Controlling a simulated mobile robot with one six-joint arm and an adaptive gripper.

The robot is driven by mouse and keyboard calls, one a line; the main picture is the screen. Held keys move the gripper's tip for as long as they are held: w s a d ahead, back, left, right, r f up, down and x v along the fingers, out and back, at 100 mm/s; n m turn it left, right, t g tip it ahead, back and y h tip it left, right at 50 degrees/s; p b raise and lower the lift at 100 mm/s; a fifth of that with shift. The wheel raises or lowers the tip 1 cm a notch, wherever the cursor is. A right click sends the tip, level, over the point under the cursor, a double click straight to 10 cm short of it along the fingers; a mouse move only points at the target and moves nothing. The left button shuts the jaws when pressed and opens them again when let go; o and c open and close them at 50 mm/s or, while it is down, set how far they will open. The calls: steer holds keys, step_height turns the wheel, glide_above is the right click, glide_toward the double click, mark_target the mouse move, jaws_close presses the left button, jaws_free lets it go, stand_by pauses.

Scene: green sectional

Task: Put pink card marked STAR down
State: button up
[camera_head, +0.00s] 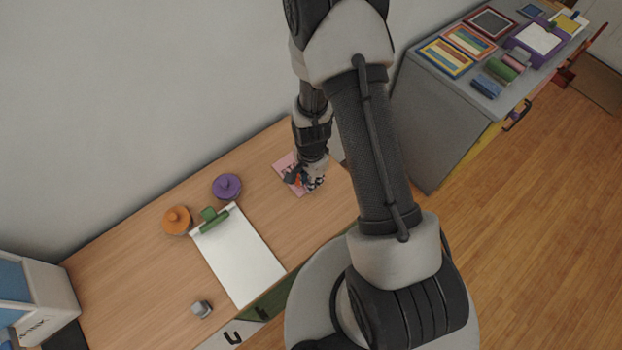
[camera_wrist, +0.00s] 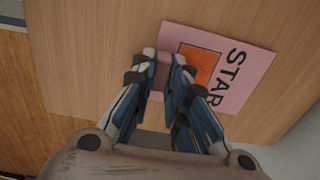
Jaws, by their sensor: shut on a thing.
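The pink card (camera_wrist: 247,62) bears the black word STAR and an orange square, and shows flat against the wooden table top (camera_wrist: 95,50) in the wrist view. In the head view the pink card (camera_head: 283,164) is at the table's right end, partly hidden by my gripper (camera_head: 300,181). In the wrist view my gripper (camera_wrist: 163,62) is shut on a small pink part at the card's edge. I cannot tell whether the card touches the table or is just above it.
A purple knobbed lid (camera_head: 227,187), an orange knobbed lid (camera_head: 177,220), a clipboard with white paper (camera_head: 240,262) and a small grey block (camera_head: 202,309) are on the table to the left. A grey cabinet (camera_head: 440,120) with trays stands at right.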

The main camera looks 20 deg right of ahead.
steer(key=o, duration=0.3)
steer(key=shift+f, duration=0.15)
steer(key=o, duration=0.4)
steer(key=shift+o, duration=0.2)
